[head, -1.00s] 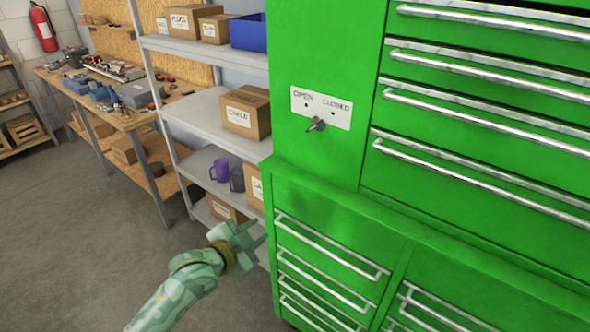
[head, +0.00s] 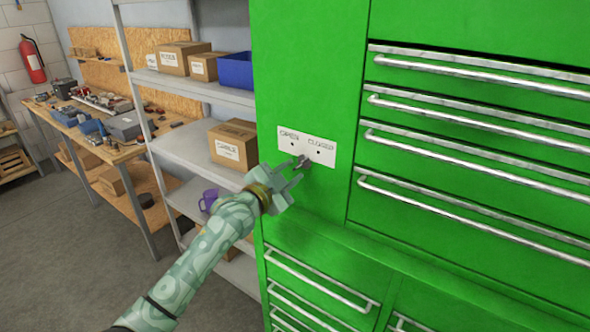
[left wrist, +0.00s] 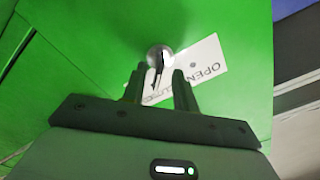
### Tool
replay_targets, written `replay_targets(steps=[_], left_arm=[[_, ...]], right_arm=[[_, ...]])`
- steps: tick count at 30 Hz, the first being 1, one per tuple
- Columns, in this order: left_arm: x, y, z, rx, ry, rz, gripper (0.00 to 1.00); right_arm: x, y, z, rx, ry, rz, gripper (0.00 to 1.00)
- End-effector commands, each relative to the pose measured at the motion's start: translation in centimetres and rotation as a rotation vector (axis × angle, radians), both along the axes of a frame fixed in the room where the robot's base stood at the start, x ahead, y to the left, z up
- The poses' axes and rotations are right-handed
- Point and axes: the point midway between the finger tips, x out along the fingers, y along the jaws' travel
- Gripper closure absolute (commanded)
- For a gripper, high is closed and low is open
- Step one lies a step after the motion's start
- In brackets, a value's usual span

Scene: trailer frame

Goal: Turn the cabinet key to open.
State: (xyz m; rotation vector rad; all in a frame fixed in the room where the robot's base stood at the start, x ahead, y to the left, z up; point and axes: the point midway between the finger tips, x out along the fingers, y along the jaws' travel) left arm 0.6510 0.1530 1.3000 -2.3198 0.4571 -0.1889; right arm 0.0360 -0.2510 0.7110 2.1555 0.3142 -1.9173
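The small metal key (head: 303,161) sits in the white plate (head: 322,152) on the green cabinet (head: 305,60). The plate reads OPEN on the left and CLOSED on the right, with a dark dot under each word. My left gripper (head: 291,176) is right at the key and partly covers it in the head view. In the left wrist view the key (left wrist: 159,57) points between the two fingers of the left gripper (left wrist: 159,83). The fingers are apart, with gaps beside the key. My right gripper is in neither view.
Drawers with long metal handles (head: 455,147) fill the cabinet's right side, and more handles (head: 320,280) sit below a ledge. A grey shelf (head: 185,148) with boxes and a blue bin (head: 235,70) stands close on the left. Grey floor is clear at lower left.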

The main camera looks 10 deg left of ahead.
Motion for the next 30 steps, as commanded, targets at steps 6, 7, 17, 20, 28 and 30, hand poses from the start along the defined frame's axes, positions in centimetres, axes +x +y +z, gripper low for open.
replay_targets(steps=[6, 7, 17, 20, 28, 30], left_arm=[[2.0, -0.8, -0.1, 0.0, 0.0, 0.0, 0.71], [2.2, -0.9, -0.1, 0.001, 0.001, 0.0, 0.71], [2.3, -0.9, 0.0, 0.0, 0.0, 0.0, 0.82], [2.3, -0.9, 0.0, 0.0, 0.001, 0.001, 1.0], [2.3, -0.9, 0.0, -0.011, 0.005, 0.001, 1.0], [2.3, -0.9, 0.0, -0.026, 0.011, 0.001, 1.0]], right_arm=[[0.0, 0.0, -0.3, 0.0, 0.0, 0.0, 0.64], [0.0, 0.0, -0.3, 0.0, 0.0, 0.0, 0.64], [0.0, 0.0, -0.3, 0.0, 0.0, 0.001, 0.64], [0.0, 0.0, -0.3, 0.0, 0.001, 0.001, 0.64], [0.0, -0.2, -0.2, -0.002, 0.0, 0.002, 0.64], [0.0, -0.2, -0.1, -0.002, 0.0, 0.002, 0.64]])
